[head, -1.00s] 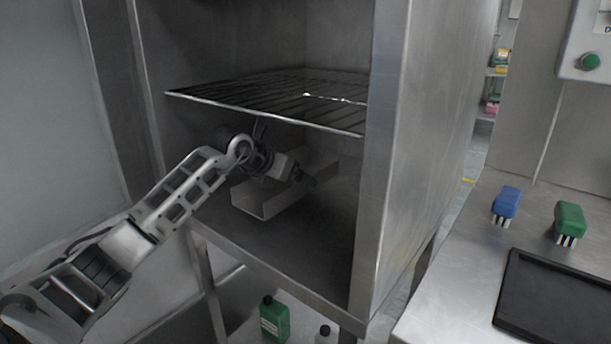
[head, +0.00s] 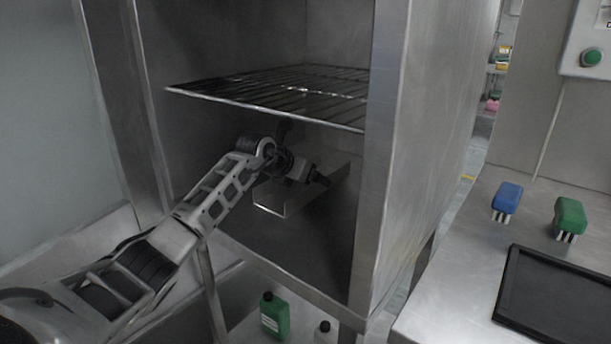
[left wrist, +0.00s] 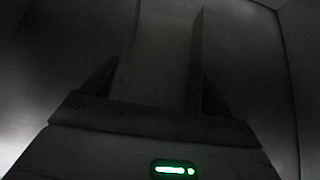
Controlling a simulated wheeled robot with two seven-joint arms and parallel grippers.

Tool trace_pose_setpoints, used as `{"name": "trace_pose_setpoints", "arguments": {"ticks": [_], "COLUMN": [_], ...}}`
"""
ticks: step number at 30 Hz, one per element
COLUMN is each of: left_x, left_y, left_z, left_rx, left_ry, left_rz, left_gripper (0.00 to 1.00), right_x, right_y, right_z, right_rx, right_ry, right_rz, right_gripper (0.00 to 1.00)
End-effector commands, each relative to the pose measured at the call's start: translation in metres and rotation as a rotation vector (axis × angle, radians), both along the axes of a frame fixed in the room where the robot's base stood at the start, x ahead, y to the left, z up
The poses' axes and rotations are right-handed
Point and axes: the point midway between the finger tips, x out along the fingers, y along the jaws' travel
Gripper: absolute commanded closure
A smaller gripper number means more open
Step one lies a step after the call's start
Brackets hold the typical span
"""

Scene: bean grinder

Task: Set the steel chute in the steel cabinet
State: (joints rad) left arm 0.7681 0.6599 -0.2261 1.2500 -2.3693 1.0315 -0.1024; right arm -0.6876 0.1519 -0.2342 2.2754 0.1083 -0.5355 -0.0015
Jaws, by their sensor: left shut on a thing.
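The steel cabinet (head: 405,150) stands open at the front, with a wire shelf (head: 270,92) across its inside. The steel chute (head: 268,198), a grey open-topped channel, is inside the lower compartment, below the shelf. My left gripper (head: 318,180) reaches in from the left and is shut on the chute. In the left wrist view the chute (left wrist: 165,50) runs away between the two dark fingers. That view is very dark, and I cannot tell whether the chute touches the cabinet floor. My right gripper is not in view.
The cabinet's right front post (head: 365,200) and the shelf above bound the space around my arm. A green bottle (head: 274,316) stands below the cabinet. On the right counter are a blue brush (head: 507,198), a green brush (head: 570,215) and a black tray (head: 503,290).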

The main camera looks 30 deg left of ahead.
Motion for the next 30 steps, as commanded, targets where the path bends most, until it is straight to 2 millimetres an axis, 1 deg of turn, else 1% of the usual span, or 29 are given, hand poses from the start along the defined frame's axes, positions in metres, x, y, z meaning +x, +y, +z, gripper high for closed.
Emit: {"name": "trace_pose_setpoints", "arguments": {"ticks": [1,2,3,9,12,14,24,30], "left_x": [0.0,0.0,0.0,0.0,-0.002,-0.007,-0.05,-0.06], "left_y": [0.0,0.0,0.0,0.0,0.001,0.002,0.005,0.004], "left_z": [0.0,-0.003,-0.002,-0.001,0.003,0.006,0.038,0.045], "left_rx": [0.0,0.0,0.0,0.0,0.001,0.001,0.003,0.0], "left_ry": [-0.004,0.001,0.001,0.001,0.0,-0.001,0.001,0.002], "left_rz": [0.0,0.0,0.0,0.0,0.001,0.002,0.0,0.0], "left_gripper": [0.53,0.1,0.0,0.0,0.0,0.0,0.0,0.0], "right_x": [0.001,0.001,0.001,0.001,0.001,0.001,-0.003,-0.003], "right_y": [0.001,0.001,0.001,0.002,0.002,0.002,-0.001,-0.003], "right_z": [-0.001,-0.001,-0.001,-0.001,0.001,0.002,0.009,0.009], "right_rx": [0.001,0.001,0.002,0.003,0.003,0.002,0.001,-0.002], "right_ry": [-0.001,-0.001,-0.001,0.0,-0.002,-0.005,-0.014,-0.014], "right_rz": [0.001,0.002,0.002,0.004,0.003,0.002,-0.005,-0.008], "right_gripper": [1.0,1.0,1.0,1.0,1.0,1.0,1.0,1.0]}}
